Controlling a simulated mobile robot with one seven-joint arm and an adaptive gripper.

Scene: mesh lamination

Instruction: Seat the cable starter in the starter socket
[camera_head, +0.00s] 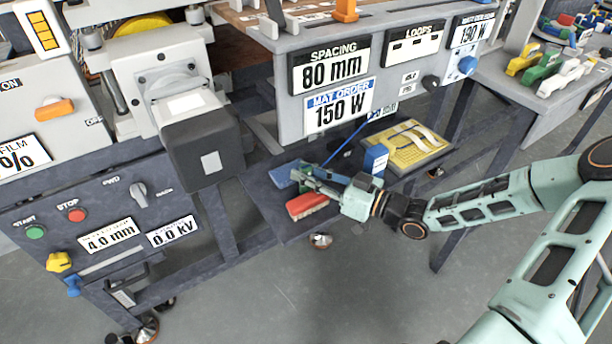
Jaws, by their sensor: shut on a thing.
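My gripper (308,178) is over the lower shelf under the workbench, pointing left. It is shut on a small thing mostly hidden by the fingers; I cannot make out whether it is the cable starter. A blue piece (279,176) shows just left of the fingertips, and a red brush-like block (307,205) lies just below them. I cannot tell whether either touches the gripper. A thin blue line (346,140) rises to the right from near the gripper towards the bench. I cannot identify the starter socket in this view.
A yellow panel (391,155) with pale strips and a blue-and-white box (376,158) are right of my gripper. The bench front with its 150 W label (340,107) hangs above. A dark machine block (203,150) stands left. Open floor (330,290) lies below.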

